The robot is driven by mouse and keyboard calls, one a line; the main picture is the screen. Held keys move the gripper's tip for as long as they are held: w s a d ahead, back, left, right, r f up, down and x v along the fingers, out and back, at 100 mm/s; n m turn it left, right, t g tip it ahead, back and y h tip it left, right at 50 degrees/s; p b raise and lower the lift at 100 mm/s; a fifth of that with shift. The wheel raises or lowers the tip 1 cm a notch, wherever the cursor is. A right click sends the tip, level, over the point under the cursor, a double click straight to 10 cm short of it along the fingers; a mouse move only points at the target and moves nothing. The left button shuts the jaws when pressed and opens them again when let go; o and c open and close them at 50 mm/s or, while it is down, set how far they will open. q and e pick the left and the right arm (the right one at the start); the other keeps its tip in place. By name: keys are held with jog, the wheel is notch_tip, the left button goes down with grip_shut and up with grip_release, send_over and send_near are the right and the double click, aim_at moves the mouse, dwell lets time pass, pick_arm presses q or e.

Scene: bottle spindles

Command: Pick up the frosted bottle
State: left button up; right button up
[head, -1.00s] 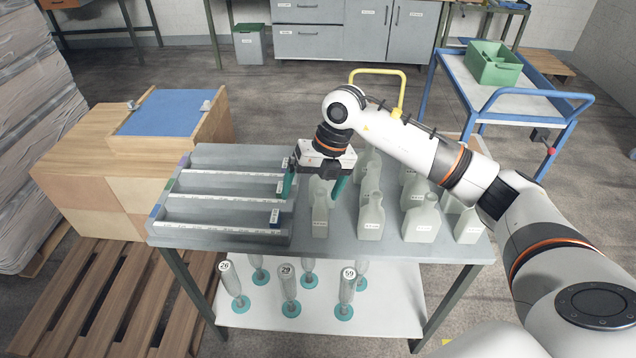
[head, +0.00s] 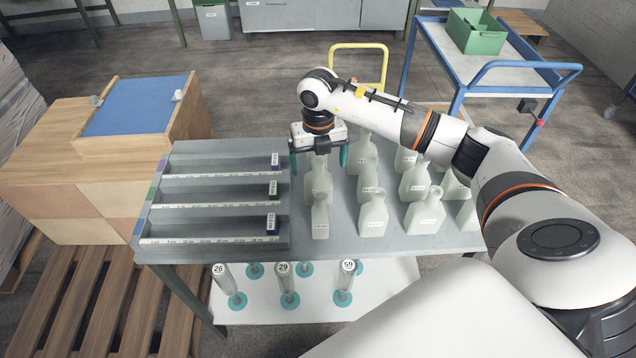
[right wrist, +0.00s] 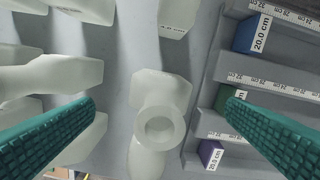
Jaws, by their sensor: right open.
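Several pale frosted bottles with white labels stand upright on the right part of the grey table top. My right gripper (head: 319,160) is open with teal fingers and points down over the leftmost column of bottles. One frosted bottle (head: 318,182) is below it, behind a narrow front bottle (head: 320,216). In the right wrist view, a frosted bottle (right wrist: 168,90) with a round open mouth shows between the spread fingers (right wrist: 160,102). I cannot tell whether either finger touches it. The bottles look alike. My left gripper is not in view.
A grey rack (head: 215,240) with ruled channels and small labelled blocks lies left of the bottles. More frosted bottles (head: 373,215) stand close on the right. Numbered spindles (head: 288,285) stand on the lower shelf. A blue cart (head: 500,75) with a green crate (head: 476,32) is behind.

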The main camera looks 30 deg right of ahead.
aim_at(318, 173)
jog(key=shift+w+f, duration=0.1)
jog(key=shift+f, duration=0.3)
notch_tip(318, 173, down, 4)
jog(key=shift+r+p, duration=0.25)
jog(key=shift+p, duration=0.65)
jog(key=shift+f, duration=0.45)
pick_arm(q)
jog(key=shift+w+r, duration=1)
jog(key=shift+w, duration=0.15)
pick_arm(e)
jog(key=shift+w, duration=0.1)
jog(key=c, duration=0.3)
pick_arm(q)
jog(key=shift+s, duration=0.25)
pick_arm(e)
jog(key=c, duration=1)
jog(key=shift+d+r, duration=0.1)
